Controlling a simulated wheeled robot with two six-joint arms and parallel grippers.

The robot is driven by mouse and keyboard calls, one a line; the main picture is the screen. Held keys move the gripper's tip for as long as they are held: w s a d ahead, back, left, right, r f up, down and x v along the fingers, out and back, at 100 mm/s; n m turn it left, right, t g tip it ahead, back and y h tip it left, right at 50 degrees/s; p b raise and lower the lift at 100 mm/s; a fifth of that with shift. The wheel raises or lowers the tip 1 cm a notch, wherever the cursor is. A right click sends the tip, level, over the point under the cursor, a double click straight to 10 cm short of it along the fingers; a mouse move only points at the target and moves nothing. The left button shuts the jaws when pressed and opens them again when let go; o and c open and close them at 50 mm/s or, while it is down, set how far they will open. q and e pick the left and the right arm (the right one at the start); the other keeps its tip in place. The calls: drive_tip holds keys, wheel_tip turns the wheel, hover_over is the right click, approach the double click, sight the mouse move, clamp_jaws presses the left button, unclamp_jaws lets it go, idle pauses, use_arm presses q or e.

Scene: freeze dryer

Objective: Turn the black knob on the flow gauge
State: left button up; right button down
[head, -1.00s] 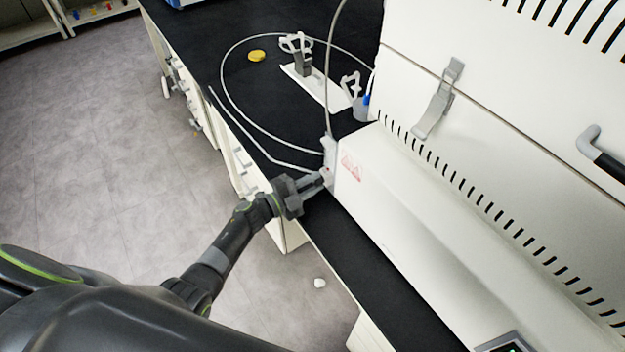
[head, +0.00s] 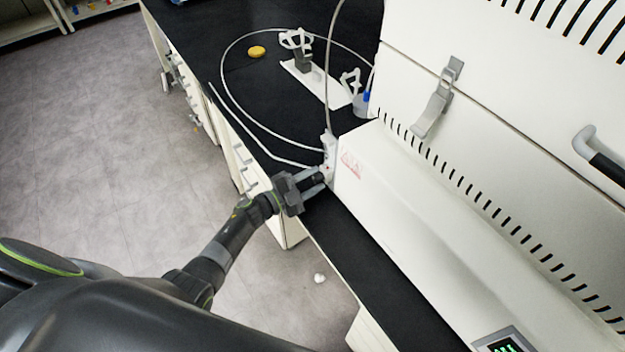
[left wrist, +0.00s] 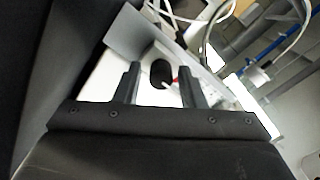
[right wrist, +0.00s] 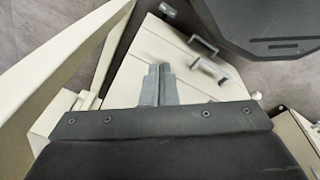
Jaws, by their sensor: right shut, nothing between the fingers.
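The black knob (left wrist: 161,73) shows in the left wrist view as a short dark cylinder on a pale panel, with a small red mark beside it. My left gripper (left wrist: 159,78) is open, its fingers on either side of the knob with visible gaps. In the head view my left gripper (head: 320,181) is at the left end of the white machine, by the small white flow gauge (head: 329,150). The knob is hard to make out there between the fingers. My right gripper (right wrist: 158,72) is shut and empty in the right wrist view, away from the gauge.
The large white freeze dryer (head: 420,215) fills the right side. A thin tube (head: 222,82) loops over the black bench top (head: 215,30). A yellow disc (head: 257,51) and a white stand (head: 315,85) lie behind. In the right wrist view, a cream cabinet (right wrist: 150,48) with grey handles is close to the right gripper.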

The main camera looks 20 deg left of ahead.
use_arm(q)
drive_tip(key=shift+o, duration=0.5)
drive_tip(key=b+v, duration=0.2)
drive_tip(key=v, duration=1.5)
drive_tip(key=shift+s+a+b, duration=0.2)
drive_tip(key=shift+b, duration=0.15)
drive_tip(key=s+a+f+n+g+y, duration=0.1)
drive_tip(key=s+a+f+n+y, duration=0.2)
drive_tip(key=f, duration=0.4)
drive_tip(key=s+a+f+n+y, duration=0.25)
drive_tip(key=f+n+y, duration=0.2)
drive_tip(key=f, duration=0.35)
drive_tip(key=s+a+f+n+g+y, duration=0.1)
drive_tip(key=s+a+f+n+y, duration=0.15)
drive_tip(key=s+f+n, duration=0.35)
drive_tip(key=s+d+f+n+g, duration=0.2)
drive_tip(key=s+f, duration=0.3)
drive_tip(key=s, duration=0.3)
drive_tip(key=s+d+f+n+g+y, duration=0.1)
drive_tip(key=s+d+f+g, duration=0.1)
drive_tip(key=s+f+g, duration=0.3)
drive_tip(key=s+d+f+n+g+y, duration=0.1)
drive_tip(key=s+f+g, duration=0.3)
drive_tip(key=s, duration=0.9)
wheel_tip(320, 180, down, 3)
drive_tip(key=shift+d+f+n, duration=0.1)
drive_tip(key=shift+d+n, duration=0.55)
drive_tip(key=shift+n, duration=0.2)
